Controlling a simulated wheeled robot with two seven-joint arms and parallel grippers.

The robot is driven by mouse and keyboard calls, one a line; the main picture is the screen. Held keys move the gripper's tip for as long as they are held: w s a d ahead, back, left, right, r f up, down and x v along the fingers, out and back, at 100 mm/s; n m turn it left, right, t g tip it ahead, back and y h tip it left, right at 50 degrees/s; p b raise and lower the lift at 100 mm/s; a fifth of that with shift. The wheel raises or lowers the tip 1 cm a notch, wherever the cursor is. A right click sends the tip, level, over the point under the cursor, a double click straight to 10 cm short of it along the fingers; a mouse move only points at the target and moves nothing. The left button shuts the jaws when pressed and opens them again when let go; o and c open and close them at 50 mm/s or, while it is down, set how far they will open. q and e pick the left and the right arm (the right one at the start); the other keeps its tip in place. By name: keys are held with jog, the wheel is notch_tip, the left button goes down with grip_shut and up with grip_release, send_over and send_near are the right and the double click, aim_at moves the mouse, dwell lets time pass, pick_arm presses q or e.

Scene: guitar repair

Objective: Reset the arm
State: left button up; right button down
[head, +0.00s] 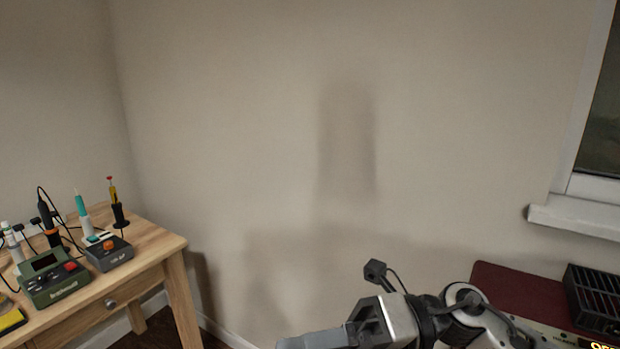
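My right arm comes in from the lower right. Its gripper (312,340) points left at the bottom edge of the head view, in front of the bare wall. A grey finger shows there, partly cut off by the frame edge, so I cannot tell whether the gripper is open or shut. I see no object at the visible finger. A small dark camera block sits above the wrist. My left arm and gripper are not in view.
A wooden table (150,262) at left holds a green soldering station (52,284), a grey unit (108,253) and several upright tools. At lower right, a dark red surface (515,292) and a black slotted box (596,297) lie near the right arm. A window sill (575,216) is above.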

jog(key=w+d+f+m+t+h, duration=0.2)
jog(key=w+d+f+m+t, duration=0.15)
jog(key=m+t, duration=0.85)
jog(key=w+d+f+m+t+h, duration=0.4)
jog(key=m+t, duration=0.5)
jog(key=m, duration=0.7)
jog(key=s+d+f+m+g+h, duration=0.2)
jog(key=s+f+m+h, duration=0.1)
jog(key=f, duration=0.5)
jog(key=s+d+f+m+g+h, duration=0.2)
jog(key=s+f+m, duration=0.3)
jog(key=f, duration=0.3)
jog(key=s+d+f+m+g+h, duration=0.2)
jog(key=s+d+f+m+h, duration=0.1)
jog(key=f, duration=0.5)
jog(key=shift+s+d+f+m+g+h, duration=0.4)
jog(key=shift+s+d+m, duration=0.1)
jog(key=shift+s+m, duration=0.5)
jog(key=c, duration=2.1)
grip_release()
jog(key=shift+r, duration=0.1)
jog(key=shift+c, duration=0.2)
